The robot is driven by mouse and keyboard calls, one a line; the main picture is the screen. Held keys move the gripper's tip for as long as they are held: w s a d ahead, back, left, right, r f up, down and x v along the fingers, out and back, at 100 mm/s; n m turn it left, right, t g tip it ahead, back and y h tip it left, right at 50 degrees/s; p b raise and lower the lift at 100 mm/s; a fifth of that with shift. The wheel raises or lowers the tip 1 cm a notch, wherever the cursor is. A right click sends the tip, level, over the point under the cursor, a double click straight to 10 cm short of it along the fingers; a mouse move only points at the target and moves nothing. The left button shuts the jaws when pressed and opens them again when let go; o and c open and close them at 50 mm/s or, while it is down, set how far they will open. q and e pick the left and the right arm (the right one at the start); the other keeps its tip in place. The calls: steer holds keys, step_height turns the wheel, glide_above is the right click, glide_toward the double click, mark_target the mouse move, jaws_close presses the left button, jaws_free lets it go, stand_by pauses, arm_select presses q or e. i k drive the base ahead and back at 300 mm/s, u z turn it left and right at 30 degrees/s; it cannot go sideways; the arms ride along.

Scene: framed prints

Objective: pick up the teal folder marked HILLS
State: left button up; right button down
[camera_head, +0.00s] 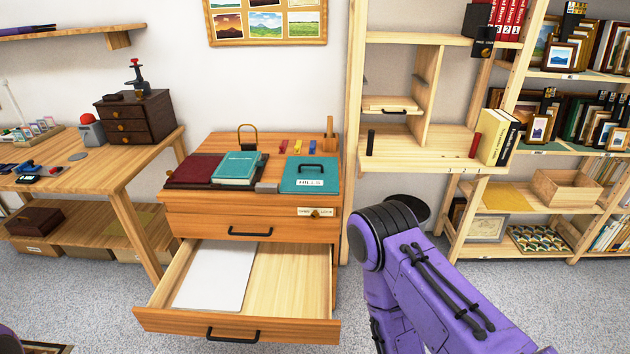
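The teal folder marked HILLS (309,175) lies flat on top of the wooden drawer cabinet (245,213), at its right side. It has a dark handle near its back edge and a white label at its front. A purple arm link of mine rises at the lower right, apart from the folder. Neither of my grippers shows in the head view.
The cabinet's lower drawer (236,324) is pulled open and holds white sheets (214,274). Small coloured items and a wooden stand (330,137) sit behind the folder. A desk (129,168) stands left; wooden shelves (450,160) stand right. Grey floor (560,300) is clear at right.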

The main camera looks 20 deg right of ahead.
mark_target(302, 175)
steer(key=u, duration=0.05)
steer(key=i, duration=0.85)
steer(key=z, duration=0.3)
